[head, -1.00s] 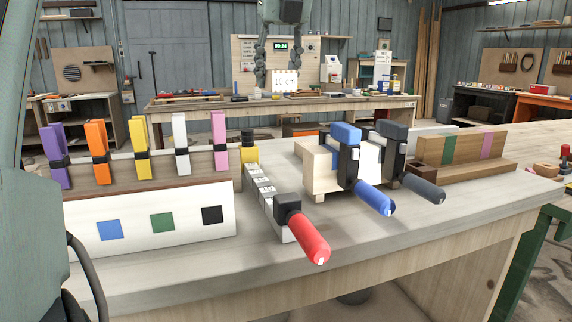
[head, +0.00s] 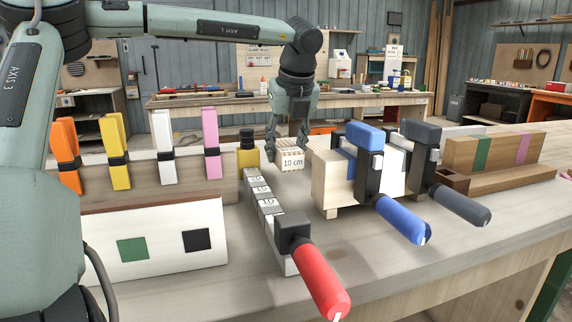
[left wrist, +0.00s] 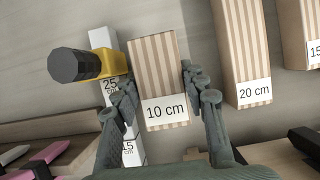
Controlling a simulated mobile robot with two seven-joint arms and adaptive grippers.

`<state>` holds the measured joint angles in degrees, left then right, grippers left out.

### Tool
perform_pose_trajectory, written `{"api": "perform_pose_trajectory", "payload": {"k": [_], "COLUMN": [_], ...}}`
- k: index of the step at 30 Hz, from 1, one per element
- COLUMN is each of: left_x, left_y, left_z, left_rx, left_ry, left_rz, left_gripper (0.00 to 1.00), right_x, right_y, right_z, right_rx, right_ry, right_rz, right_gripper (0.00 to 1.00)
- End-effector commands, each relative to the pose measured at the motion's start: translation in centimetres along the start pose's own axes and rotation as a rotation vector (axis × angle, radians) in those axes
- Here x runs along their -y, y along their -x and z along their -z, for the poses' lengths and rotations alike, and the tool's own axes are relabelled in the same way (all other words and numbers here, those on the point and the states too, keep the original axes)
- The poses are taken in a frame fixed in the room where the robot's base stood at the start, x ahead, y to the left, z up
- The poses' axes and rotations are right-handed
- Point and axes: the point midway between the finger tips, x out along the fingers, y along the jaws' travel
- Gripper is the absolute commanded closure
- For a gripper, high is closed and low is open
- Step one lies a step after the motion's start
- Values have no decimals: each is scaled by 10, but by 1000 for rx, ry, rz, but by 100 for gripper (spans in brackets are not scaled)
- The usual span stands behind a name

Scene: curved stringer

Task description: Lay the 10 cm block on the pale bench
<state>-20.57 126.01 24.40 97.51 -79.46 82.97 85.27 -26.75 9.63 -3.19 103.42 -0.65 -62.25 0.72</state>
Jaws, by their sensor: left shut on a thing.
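My left gripper (head: 288,146) points down and is shut on the 10 cm block (head: 291,161), a light striped block with a white label facing me. In the left wrist view the 10 cm block (left wrist: 156,75) is between the two fingers (left wrist: 157,90). The block is low over the pale bench (head: 365,285), behind the clamped wooden block; whether it touches the bench I cannot tell. My right gripper is not in view.
A ruler-like clamp bar (head: 266,205) with a red handle lies left of the block. A wooden block (head: 335,180) with a blue-handled clamp (head: 400,215) is to the right. In the left wrist view, a 20 cm block (left wrist: 240,55) lies beside the held one.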

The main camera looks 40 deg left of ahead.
Motion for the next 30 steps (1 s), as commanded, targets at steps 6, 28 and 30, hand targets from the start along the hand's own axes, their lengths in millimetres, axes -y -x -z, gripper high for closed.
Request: {"api": "perform_pose_trajectory", "payload": {"k": [6, 28, 30], "left_x": [0, 0, 0], "left_y": [-24, -34, -34], "left_z": [11, 15, 15], "left_rx": [-4, -1, -1], "left_ry": [-2, -1, -1], "left_rz": [-2, 0, 0], "left_gripper": [89, 37, 37], "right_x": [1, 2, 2], "right_y": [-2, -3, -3], "right_z": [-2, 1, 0], "right_rx": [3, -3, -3], "right_ry": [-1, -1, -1], "right_rz": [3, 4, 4], "right_gripper": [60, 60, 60]}}
